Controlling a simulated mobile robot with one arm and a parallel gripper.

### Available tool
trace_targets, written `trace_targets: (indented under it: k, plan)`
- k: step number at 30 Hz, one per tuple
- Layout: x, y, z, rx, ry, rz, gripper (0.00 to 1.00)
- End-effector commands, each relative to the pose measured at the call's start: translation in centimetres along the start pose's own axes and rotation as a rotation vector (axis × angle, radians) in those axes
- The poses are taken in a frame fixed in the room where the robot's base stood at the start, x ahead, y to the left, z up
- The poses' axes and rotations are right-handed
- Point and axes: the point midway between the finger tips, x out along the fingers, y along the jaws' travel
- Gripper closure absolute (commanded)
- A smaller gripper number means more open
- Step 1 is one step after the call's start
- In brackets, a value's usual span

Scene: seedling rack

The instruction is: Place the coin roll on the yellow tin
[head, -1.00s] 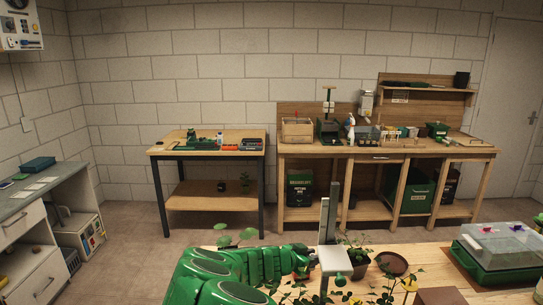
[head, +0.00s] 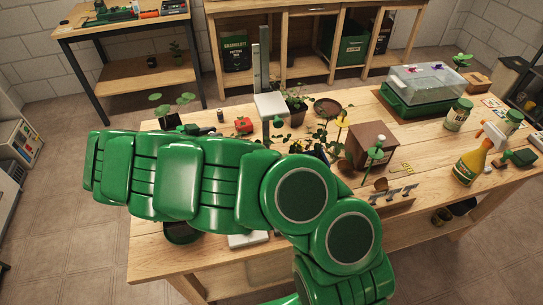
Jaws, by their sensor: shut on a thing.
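I cannot make out the coin roll or the yellow tin in the head view. My green arm crosses the middle of the picture in front of the wooden workbench (head: 160,262), and its links reach to the left. My gripper cannot be made out; the arm hides part of the bench behind it. A small dark cylinder (head: 220,115) and a small red object (head: 243,125) stand beyond the arm, too small to identify.
A white block with grey upright bars (head: 270,106) rises beyond the arm. Plants, a brown saucer (head: 328,108), a brown box (head: 371,145) and a clear-lidded green propagator (head: 430,92) crowd the bench. A yellow spray bottle (head: 468,166) stands at right. Bare wood shows at front left.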

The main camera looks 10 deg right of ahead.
Motion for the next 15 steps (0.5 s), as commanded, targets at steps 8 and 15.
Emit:
trace_targets:
  k: [8,15]
  plan:
    - [-6.0,0.3,4.0,0.018,-0.008,0.074,1.0]
    - [-8.2,0.8,5.2,0.024,-0.006,0.109,1.0]
